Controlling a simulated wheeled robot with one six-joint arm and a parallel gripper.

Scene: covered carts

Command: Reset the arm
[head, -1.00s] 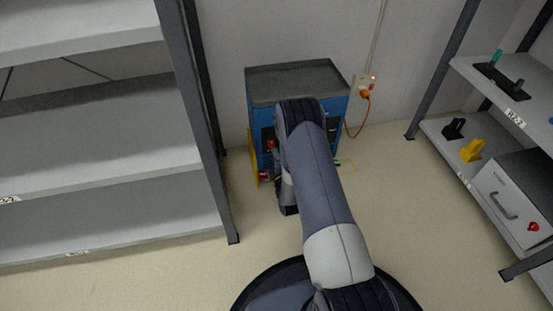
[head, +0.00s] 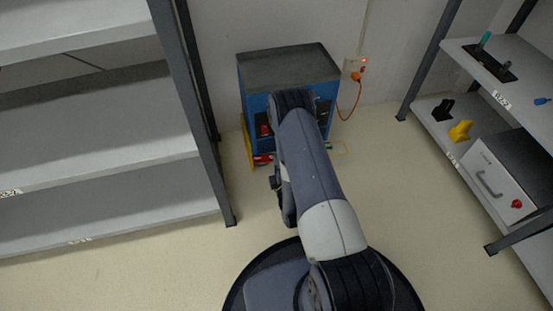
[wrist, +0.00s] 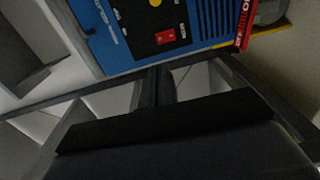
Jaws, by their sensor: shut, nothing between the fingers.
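My arm (head: 308,165) reaches from my base toward the blue cart and bends down in front of it. My gripper (wrist: 155,88) shows in the wrist view as dark fingers close together, shut with nothing between them. In the head view the forearm hides most of it. The blue cart (head: 245,105) with a dark grey top stands against the back wall. In the wrist view its blue front panel (wrist: 105,35) lies beyond the fingertips, with a red switch (wrist: 170,37). I cannot tell the exact gap between fingers and panel.
An empty grey shelf rack (head: 110,130) stands at left. A right-hand rack (head: 445,150) holds a black piece, a yellow piece (head: 460,130) and a drawer box (head: 490,180). An orange cable (head: 357,95) hangs from the wall socket.

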